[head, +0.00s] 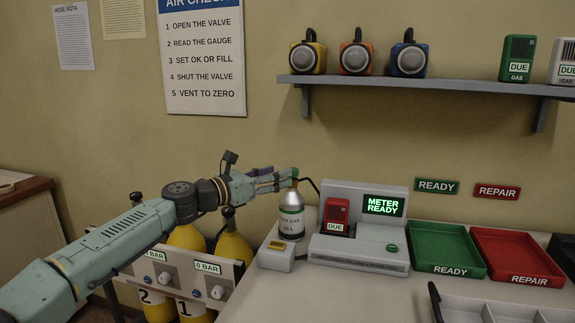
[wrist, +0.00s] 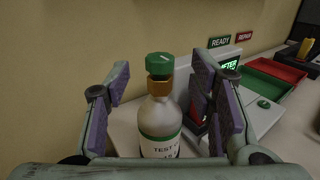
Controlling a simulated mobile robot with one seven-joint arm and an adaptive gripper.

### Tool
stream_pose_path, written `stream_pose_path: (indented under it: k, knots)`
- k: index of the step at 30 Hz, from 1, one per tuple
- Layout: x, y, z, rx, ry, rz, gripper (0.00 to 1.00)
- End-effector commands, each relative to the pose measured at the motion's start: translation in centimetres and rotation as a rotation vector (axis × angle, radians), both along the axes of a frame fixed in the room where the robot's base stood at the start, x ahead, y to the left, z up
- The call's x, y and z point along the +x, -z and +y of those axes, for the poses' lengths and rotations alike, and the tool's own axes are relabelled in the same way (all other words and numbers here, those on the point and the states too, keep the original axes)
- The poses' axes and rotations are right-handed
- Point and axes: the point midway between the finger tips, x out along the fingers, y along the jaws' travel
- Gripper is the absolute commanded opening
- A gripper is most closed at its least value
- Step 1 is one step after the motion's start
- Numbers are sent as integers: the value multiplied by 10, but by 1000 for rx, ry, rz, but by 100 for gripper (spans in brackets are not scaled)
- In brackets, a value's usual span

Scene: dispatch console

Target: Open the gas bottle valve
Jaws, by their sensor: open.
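The gas bottle (head: 291,212) stands upright at the left end of the bench, next to the meter. It is pale metal with a label reading TEST GAS. It also shows in the wrist view (wrist: 160,114). Its green valve knob (wrist: 160,65) sits above a brass neck (wrist: 160,87). The knob is partly visible in the head view (head: 294,172). My gripper (head: 281,178) is at the bottle's top, coming from the left. In the wrist view its fingers (wrist: 161,82) are open, one on each side of the knob and neck, with gaps between.
The meter (head: 358,252) reads METER READY and holds a red DUE detector (head: 336,216). Green (head: 440,249) and red (head: 515,256) trays lie to the right. Yellow cylinders (head: 234,247) stand at left.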

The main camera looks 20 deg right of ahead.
Motion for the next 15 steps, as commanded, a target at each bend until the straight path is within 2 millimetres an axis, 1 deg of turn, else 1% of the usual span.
stream_pose_path:
  k: [1, 6, 9, 15]
  knots:
    - [3, -4, -12, 0, 4, 2, 50]
    - [15, -4, -38, -2, 2, 2, 50]
    - [19, -3, -49, -1, 1, 2, 50]
    - [23, -1, -58, -1, -1, 1, 50]
